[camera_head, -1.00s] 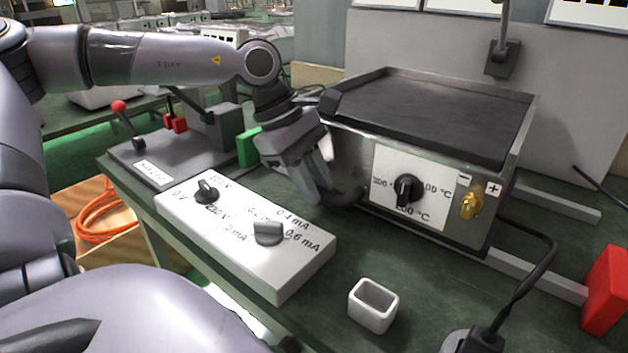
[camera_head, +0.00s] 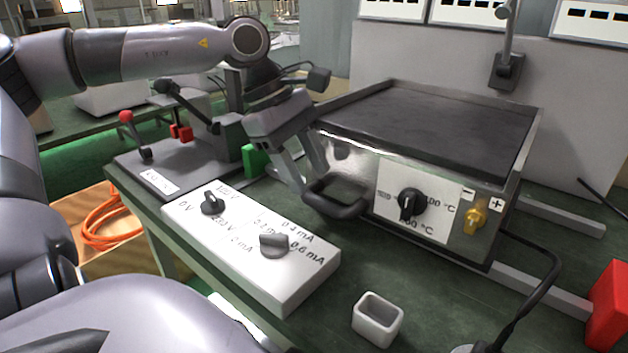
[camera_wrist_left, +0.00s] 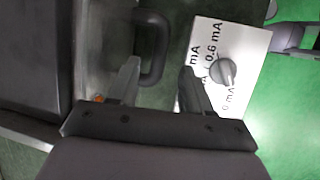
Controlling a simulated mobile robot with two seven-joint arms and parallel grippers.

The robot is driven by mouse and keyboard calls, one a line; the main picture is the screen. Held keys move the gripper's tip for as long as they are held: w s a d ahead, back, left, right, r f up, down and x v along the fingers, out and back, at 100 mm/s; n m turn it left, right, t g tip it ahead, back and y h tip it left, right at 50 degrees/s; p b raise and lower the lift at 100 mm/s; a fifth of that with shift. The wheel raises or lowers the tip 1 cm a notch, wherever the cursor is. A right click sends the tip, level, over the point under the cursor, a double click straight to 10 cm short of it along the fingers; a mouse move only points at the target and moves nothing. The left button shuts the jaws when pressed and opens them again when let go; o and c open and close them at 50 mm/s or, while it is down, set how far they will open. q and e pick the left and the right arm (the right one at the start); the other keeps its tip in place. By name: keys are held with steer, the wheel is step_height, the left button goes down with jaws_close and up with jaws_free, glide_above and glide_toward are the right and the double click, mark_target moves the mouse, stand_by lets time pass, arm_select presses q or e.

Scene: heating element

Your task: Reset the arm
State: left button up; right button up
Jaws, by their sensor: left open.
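My left gripper (camera_head: 306,178) is open, fingers pointing down, just above and behind the black handle (camera_head: 338,206) on the left side of the heating element (camera_head: 430,120). In the left wrist view the open fingers (camera_wrist_left: 158,82) have a gap between them, and the handle (camera_wrist_left: 160,50) shows beyond that gap; I see nothing held. The heating element has a dark flat top and a front panel with a black knob (camera_head: 411,203). My left arm reaches in from the left at the back. My right gripper is not in view.
A white box with two knobs (camera_head: 250,250) lies in front of the gripper. A small white cup (camera_head: 378,322) stands at the front. A grey lever device (camera_head: 170,165) is at left, a red block (camera_head: 608,305) at right. A black cable (camera_head: 545,280) crosses the right side.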

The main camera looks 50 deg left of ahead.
arm_select(q)
steer(key=shift+v, duration=1.05)
